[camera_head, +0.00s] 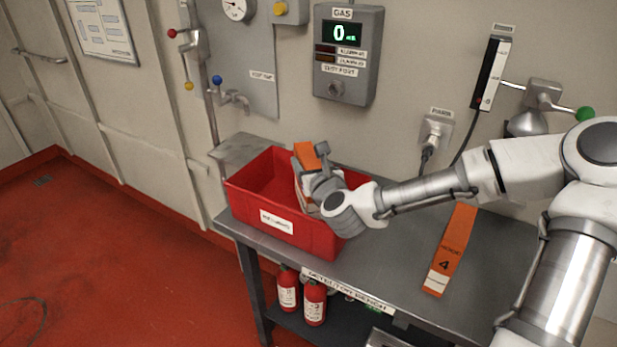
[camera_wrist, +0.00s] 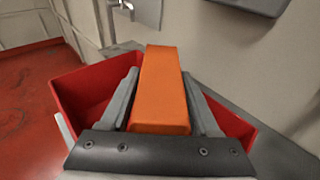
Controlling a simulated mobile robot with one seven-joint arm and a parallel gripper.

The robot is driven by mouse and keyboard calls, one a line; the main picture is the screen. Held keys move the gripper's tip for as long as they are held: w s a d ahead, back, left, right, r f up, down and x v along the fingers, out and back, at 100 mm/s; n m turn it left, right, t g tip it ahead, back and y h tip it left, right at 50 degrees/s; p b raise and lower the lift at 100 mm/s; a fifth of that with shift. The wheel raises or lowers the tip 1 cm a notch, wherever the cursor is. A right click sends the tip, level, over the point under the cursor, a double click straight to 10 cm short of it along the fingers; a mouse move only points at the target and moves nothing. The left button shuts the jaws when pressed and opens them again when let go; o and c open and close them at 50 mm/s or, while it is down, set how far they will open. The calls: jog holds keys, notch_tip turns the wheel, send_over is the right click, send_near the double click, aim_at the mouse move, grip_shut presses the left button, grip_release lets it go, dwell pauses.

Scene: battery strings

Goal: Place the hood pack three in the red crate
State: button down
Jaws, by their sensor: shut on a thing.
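The red crate (camera_head: 318,238) stands on the grey metal bench, with a white label on its front. My gripper (camera_head: 318,168) is over the crate's right half, shut on an orange pack (camera_head: 306,155). In the wrist view the orange pack (camera_wrist: 160,90) sits between the two grey fingers (camera_wrist: 161,103), with the red crate (camera_wrist: 75,90) around and below. The held pack's number is not readable. I cannot tell whether its lower end touches the crate floor. Another orange pack (camera_head: 452,245), marked 4, lies on the bench to the right.
A gas panel (camera_head: 347,55) and a black-and-white wall unit (camera_head: 490,75) hang on the wall behind. A socket with a cable (camera_head: 436,132) is above the bench. Fire extinguishers (camera_head: 314,302) stand on the shelf below. The bench between crate and pack 4 is clear.

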jog(key=shift+f+b, duration=0.3)
jog(key=shift+f, duration=1.2)
jog(key=shift+f, duration=0.2)
jog(key=shift+c, duration=0.6)
grip_release()
jog(key=shift+r, duration=0.1)
